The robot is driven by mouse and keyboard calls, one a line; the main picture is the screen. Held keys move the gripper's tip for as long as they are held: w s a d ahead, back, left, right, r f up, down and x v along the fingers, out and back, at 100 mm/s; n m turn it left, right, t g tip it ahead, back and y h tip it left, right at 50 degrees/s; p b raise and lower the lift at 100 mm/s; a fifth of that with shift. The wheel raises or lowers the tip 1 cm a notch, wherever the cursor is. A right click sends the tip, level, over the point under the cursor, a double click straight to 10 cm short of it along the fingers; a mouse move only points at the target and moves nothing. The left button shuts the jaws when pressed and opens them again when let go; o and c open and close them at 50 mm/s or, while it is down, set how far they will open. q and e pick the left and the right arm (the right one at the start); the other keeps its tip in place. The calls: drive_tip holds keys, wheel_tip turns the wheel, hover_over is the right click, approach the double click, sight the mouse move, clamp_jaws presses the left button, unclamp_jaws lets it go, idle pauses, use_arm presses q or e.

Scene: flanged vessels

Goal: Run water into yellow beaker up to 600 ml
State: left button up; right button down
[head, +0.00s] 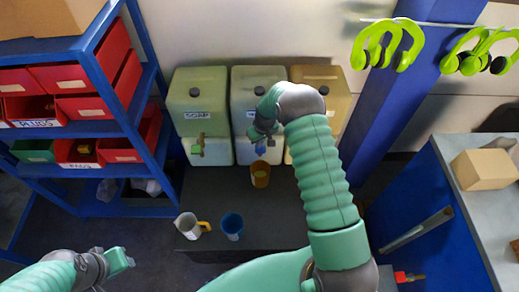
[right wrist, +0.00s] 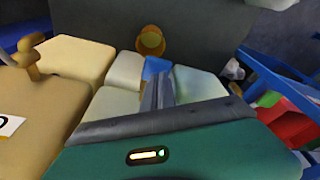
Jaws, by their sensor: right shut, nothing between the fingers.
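The yellow beaker (head: 260,174) stands upright on the dark bench below the middle tank's tap. It also shows in the right wrist view (right wrist: 151,41); its water level cannot be read. The middle tank (head: 247,88) is pale with a label too small to read surely. Its blue tap (head: 261,147) shows just beneath my right gripper (head: 262,127), and as a blue piece (right wrist: 156,67) at the fingertips in the right wrist view. My right gripper is shut and empty, close to the tap; contact cannot be told. My left gripper (head: 122,259) is low at the left, its opening unclear.
A blue beaker (head: 231,226) and a grey jug with a yellow handle (head: 188,226) stand at the bench's front. A left tank (head: 199,100) with a green tap and a tan tank (head: 325,80) flank the middle one. A blue shelf (head: 150,75) is at left.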

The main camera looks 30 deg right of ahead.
drive_tip(key=shift+f, duration=0.3)
drive_tip(key=shift+d+f+b, duration=0.45)
drive_tip(key=shift+f+b, duration=0.15)
drive_tip(key=shift+f, duration=0.1)
drive_tip(key=shift+a+f+b, duration=0.3)
drive_tip(key=shift+f+b, duration=0.2)
drive_tip(key=shift+r, duration=0.1)
drive_tip(key=shift+d, duration=0.1)
idle(6.3)
